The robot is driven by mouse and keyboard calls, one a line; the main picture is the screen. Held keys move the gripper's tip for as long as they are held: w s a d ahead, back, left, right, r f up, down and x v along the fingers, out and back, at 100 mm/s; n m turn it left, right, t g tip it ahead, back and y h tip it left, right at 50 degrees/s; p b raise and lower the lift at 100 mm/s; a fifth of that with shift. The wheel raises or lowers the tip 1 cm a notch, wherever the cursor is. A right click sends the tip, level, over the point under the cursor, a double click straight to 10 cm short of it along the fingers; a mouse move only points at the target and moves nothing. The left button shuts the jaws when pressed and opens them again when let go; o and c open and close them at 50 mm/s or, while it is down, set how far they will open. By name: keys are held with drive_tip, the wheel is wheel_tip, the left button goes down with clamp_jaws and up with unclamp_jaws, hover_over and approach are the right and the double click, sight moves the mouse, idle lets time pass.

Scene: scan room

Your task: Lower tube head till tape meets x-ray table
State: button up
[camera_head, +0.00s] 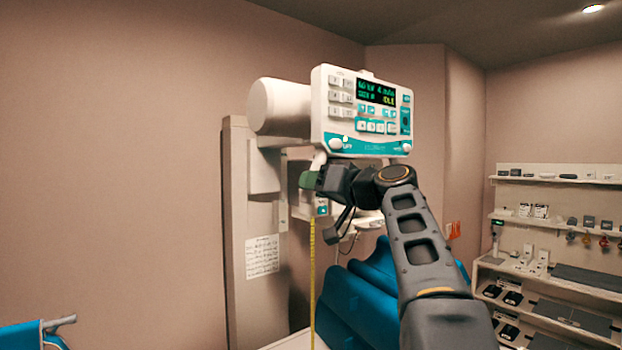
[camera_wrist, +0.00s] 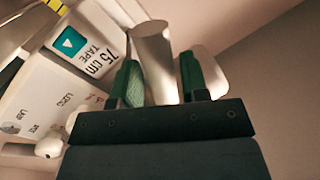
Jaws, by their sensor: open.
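The tube head (camera_head: 360,112) is a white box with a lit display and teal-edged buttons, mounted high beside a grey column. A yellow tape (camera_head: 312,285) hangs from below it; a bit of yellow also shows in the wrist view (camera_wrist: 57,6). The pale x-ray table (camera_head: 290,343) shows at the bottom edge; I cannot tell whether the tape touches it. My gripper (camera_head: 308,180) is just under the tube head. In the wrist view my gripper (camera_wrist: 160,85) is open, its green pads on either side of a pale handle (camera_wrist: 152,55), with a "75 cm TAPE" label alongside.
The grey column (camera_head: 235,220) carries a paper notice. A large blue padded object (camera_head: 352,300) stands behind my arm. Shelves (camera_head: 550,225) with small items line the right wall. A blue item with a rail (camera_head: 35,335) is at lower left.

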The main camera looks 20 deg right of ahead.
drive_tip(key=shift+w+a, duration=0.25)
drive_tip(key=shift+w, duration=0.3)
clamp_jaws()
